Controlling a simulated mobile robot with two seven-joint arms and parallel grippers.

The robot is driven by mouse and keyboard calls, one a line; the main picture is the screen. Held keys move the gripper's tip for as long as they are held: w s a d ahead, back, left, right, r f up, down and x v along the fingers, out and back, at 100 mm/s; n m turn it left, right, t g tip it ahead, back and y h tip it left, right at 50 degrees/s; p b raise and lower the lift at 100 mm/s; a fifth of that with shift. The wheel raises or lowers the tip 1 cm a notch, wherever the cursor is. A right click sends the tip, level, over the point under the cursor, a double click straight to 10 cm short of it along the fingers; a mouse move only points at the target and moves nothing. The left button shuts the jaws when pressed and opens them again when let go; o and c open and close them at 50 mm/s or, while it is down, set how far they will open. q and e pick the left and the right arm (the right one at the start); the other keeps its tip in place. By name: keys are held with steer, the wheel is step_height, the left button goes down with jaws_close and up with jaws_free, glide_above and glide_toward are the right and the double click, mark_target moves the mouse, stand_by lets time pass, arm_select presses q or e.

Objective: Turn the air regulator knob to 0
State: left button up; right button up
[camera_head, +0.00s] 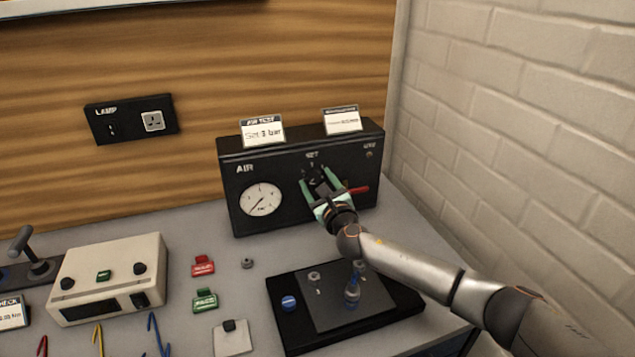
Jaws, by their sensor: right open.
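The air regulator is a black box (290,215) at the back right of the bench, with a round white gauge (261,201) on its left side. The regulator knob (315,174) is a dark knob under the "SET" label, mostly hidden by my gripper. My right gripper (319,180) has its green fingers apart, one on each side of the knob. I cannot tell whether they touch it. The gauge needle points to the lower left. My left gripper is not in view.
A red lever (357,190) sticks out just right of my gripper. A black plate with fittings (285,321) lies in front. A beige instrument (108,279) stands left. A brick wall (530,110) bounds the right.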

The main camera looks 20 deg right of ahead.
steer(key=shift+s, duration=0.15)
steer(key=s, duration=1.2)
steer(key=shift+d, duration=0.2)
steer(key=shift+s, duration=0.1)
